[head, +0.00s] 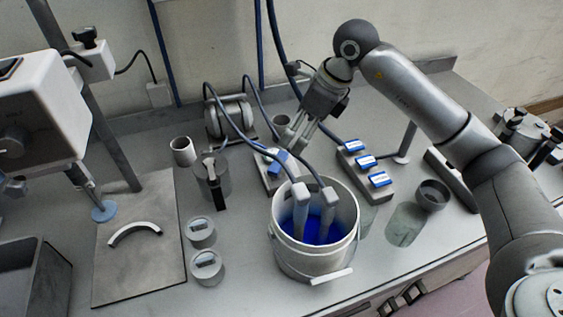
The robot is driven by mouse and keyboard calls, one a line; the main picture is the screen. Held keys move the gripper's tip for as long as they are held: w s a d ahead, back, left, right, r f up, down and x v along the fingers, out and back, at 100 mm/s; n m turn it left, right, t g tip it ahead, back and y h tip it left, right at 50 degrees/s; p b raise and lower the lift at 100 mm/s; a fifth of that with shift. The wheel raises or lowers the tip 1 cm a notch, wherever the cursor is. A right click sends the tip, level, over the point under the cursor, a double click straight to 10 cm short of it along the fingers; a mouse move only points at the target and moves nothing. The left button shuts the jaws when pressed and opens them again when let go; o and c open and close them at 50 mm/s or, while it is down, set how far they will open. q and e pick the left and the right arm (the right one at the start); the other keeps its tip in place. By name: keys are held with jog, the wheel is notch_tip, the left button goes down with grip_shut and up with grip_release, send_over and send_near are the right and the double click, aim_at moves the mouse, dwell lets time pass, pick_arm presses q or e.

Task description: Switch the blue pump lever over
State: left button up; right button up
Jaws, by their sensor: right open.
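A blue lever (278,160) sits on a small grey base (264,184) behind the white bucket, and I take it to be the pump lever. A grey strip (362,176) to its right carries several blue rocker-like pieces with white labels. My right gripper (297,137) comes down from the upper right, its fingers open and pointing down just above and beside the lever. I cannot tell whether a fingertip touches it. The fingers and a hose partly cover the base. My left gripper is out of view.
A white bucket (283,256) of blue liquid with two hose ends stands in front. Grey jars, a glass jar (404,226) and a mat (165,268) with a curved piece lie around it. A stand with a white machine (38,110) is at left. Hoses loop behind the lever.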

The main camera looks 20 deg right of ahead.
aim_at(279, 161)
jog(key=p+x, duration=0.2)
jog(key=x, duration=0.7)
jog(key=shift+x, duration=0.9)
jog(key=shift+c, duration=0.3)
jog(key=c, duration=0.9)
